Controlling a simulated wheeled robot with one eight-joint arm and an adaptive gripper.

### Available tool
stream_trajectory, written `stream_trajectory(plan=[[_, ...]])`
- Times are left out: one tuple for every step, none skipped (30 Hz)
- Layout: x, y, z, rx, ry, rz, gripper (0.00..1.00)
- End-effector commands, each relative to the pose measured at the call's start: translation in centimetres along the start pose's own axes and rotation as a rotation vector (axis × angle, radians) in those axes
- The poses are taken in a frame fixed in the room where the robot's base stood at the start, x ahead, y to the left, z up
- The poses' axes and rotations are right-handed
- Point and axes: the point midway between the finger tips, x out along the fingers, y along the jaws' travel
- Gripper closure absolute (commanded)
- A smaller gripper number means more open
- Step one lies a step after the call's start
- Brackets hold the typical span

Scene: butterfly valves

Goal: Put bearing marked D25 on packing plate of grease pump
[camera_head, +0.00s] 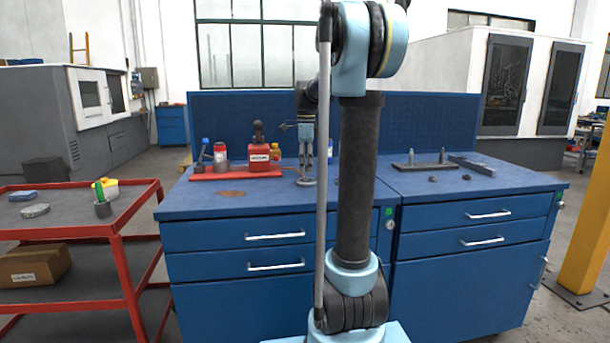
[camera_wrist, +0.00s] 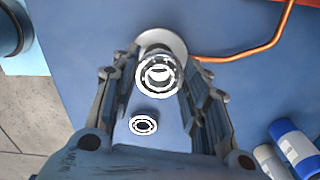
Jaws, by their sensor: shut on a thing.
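In the wrist view my gripper (camera_wrist: 160,88) is shut on a shiny ring bearing (camera_wrist: 158,76), held between its two fingers. No D25 marking is legible on it. Just beyond the bearing is a pale round plate (camera_wrist: 165,40), partly covered by it; a copper tube runs from beside the plate to the right. I cannot tell whether bearing and plate touch. A second, smaller-looking bearing (camera_wrist: 143,125) lies on the blue bench top between the fingers. In the head view my gripper (camera_head: 306,160) points down over a grey round plate (camera_head: 306,182); the held bearing is too small to make out.
A red tray (camera_head: 237,173) left of my gripper carries a labelled red pump-like unit (camera_head: 259,156) and bottles. A dark plate with parts (camera_head: 425,163) lies on the right bench. The front bench top is mostly clear.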

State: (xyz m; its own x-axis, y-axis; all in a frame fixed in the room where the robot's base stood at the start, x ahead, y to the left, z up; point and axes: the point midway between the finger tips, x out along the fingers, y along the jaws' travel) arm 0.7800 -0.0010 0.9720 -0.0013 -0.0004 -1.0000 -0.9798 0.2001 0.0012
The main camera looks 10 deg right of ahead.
Motion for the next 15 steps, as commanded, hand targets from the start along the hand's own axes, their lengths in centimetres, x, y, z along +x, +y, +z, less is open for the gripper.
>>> stream_trajectory(plan=[[0.6,0.0,0.0,0.000,0.000,0.000,0.86],[1.0,0.0,0.0,0.000,0.000,0.000,0.86],[1.6,0.0,0.0,0.000,0.000,0.000,0.86],[2.0,0.0,0.0,0.000,0.000,0.000,0.86],[2.4,0.0,0.0,0.000,0.000,0.000,0.86],[2.9,0.0,0.0,0.000,0.000,0.000,0.86],[3.1,0.0,0.0,0.000,0.000,0.000,0.86],[3.3,0.0,0.0,0.000,0.000,0.000,0.86],[3.3,0.0,0.0,0.000,0.000,0.000,0.86],[3.4,0.0,0.0,0.000,0.000,0.000,0.86],[3.3,0.0,0.0,0.000,0.000,0.000,0.86],[3.3,0.0,0.0,0.000,0.000,0.000,0.86],[3.3,0.0,0.0,0.000,0.000,0.000,0.86],[3.3,0.0,0.0,0.000,0.000,0.000,0.86],[3.3,0.0,0.0,0.000,0.000,0.000,0.86]])
